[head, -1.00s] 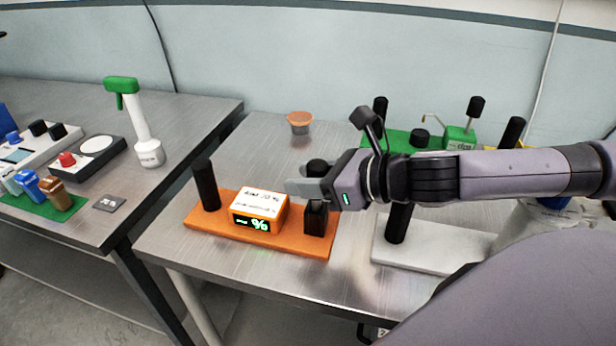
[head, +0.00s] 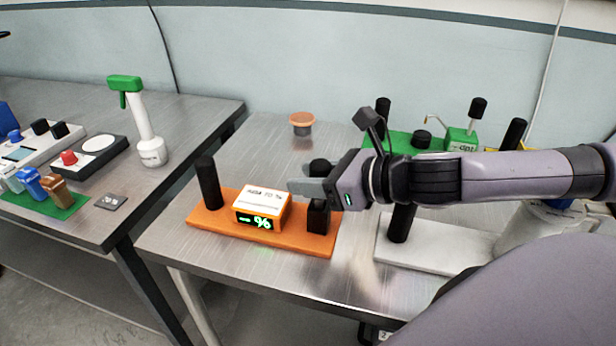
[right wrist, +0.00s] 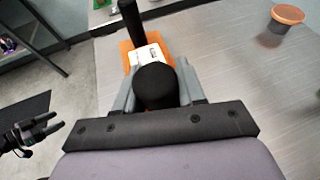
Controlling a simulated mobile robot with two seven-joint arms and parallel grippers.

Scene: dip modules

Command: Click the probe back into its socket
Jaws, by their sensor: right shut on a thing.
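The probe (head: 320,165) is a black cylinder with a rounded top. My right gripper (head: 306,188) is shut on it and holds it upright. In the right wrist view the probe's round black head (right wrist: 155,86) sits between the grey fingers. Directly below the fingers is the black square socket (head: 318,217) on the right end of the orange base (head: 273,239). The fingers hide the join, so I cannot tell how deep the probe sits. A dark gripper, seemingly my left one (right wrist: 40,132), shows small at the left edge of the wrist view.
An orange-and-white meter box (head: 262,209) with a green display and a black post (head: 208,183) stand on the orange base. A white base (head: 430,254) is to the right and a green module (head: 460,140) behind. An orange-lidded cup (head: 302,123) stands at the back.

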